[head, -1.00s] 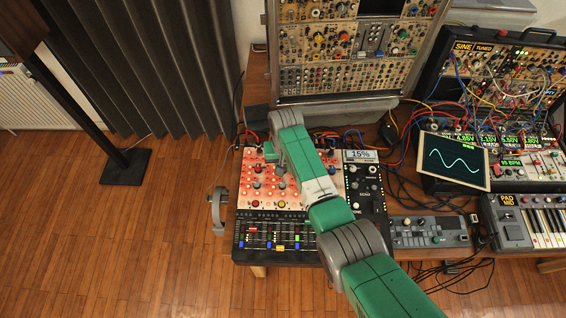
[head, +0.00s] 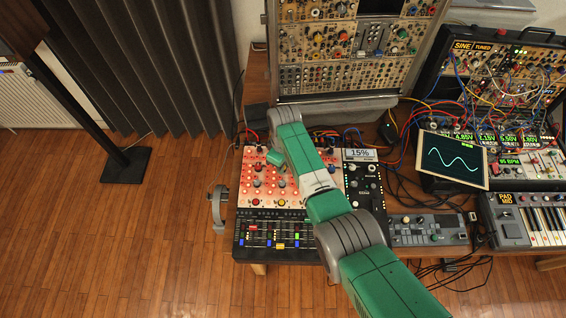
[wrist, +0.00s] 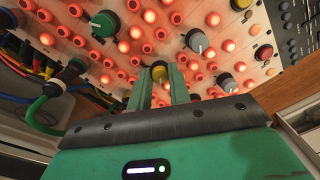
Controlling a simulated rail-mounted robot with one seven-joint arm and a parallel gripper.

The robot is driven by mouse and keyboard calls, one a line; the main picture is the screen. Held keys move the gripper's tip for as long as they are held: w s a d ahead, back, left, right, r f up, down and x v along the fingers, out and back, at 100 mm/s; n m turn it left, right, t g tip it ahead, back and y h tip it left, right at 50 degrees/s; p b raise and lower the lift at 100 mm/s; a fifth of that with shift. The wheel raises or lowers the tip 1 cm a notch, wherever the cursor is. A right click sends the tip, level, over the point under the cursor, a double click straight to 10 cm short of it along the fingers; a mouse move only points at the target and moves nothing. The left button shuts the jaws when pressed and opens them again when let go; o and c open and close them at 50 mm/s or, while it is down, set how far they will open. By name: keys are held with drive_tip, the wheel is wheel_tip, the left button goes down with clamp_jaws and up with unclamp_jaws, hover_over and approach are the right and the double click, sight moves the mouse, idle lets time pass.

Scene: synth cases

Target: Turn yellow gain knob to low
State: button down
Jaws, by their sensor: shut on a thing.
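The yellow gain knob (wrist: 159,72) shows in the wrist view, on a panel of glowing red-orange buttons. My gripper (wrist: 161,83) has its two green fingers closed on either side of the knob. The fingers hide part of the knob. A white mark shows on its upper face, but I cannot read its setting.
In the wrist view, a green knob (wrist: 104,23), a grey knob (wrist: 196,41), another grey knob (wrist: 226,80) and a red knob (wrist: 264,52) are nearby. A green cable plug (wrist: 54,88) is at left. A black mixer (head: 270,236) stands in front of the panel.

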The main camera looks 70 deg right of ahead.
drive_tip(key=shift+r+n, duration=0.1)
drive_tip(key=shift+n, duration=1.4)
drive_tip(key=c, duration=1.3)
unclamp_jaws()
wheel_tip(320, 180, up, 8)
drive_tip(key=shift+d+f+p, duration=0.15)
drive_tip(key=shift+p, duration=1.05)
